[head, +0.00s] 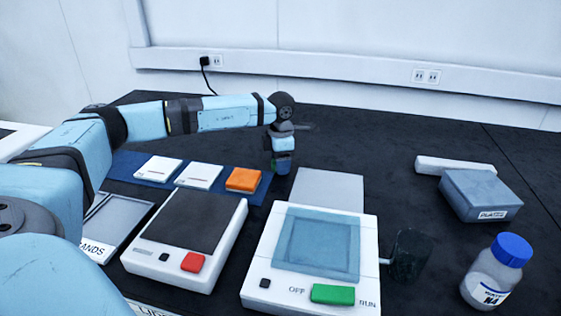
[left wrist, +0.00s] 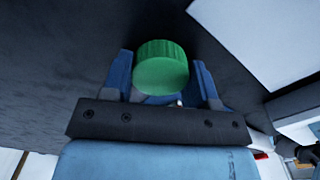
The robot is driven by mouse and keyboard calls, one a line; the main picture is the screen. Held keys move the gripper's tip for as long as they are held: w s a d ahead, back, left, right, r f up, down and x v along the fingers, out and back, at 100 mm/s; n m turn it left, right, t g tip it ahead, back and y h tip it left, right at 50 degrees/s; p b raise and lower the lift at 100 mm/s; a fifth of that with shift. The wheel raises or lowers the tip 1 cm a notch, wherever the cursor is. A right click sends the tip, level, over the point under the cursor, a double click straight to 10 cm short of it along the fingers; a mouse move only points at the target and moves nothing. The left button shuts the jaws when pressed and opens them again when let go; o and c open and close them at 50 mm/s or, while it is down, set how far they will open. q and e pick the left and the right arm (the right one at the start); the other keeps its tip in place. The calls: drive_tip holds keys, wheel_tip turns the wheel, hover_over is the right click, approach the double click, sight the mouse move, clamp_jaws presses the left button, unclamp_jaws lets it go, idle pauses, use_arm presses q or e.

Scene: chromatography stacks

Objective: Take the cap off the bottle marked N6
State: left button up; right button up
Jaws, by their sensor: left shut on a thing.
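My left gripper (head: 282,168) points down over the dark bench, behind the white device with the green switch. In the left wrist view its two blue fingers (left wrist: 163,88) are shut on a green ribbed cap (left wrist: 161,66). Something pale shows just below the cap between the fingers. I cannot tell whether a bottle is under the cap, and no N6 label can be read. A bottle with a blue cap (head: 490,275) stands upright at the front right, and its label reads N4. My right gripper is not in view.
A white device with a green switch (head: 262,283) and one with a red switch (head: 143,258) stand in front. White and orange blocks (head: 243,179) lie on a blue mat (head: 127,161). A dark cup (head: 408,255) and a grey-blue box (head: 480,194) are right. The back bench is clear.

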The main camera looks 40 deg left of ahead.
use_arm(q)
drive_tip(key=o, duration=1)
wheel_tip(320, 180, up, 6)
drive_tip(key=shift+f+p, duration=0.25)
drive_tip(key=shift+p, duration=0.8)
wheel_tip(320, 180, up, 7)
drive_tip(key=p, duration=0.1)
drive_tip(key=shift+p, duration=0.35)
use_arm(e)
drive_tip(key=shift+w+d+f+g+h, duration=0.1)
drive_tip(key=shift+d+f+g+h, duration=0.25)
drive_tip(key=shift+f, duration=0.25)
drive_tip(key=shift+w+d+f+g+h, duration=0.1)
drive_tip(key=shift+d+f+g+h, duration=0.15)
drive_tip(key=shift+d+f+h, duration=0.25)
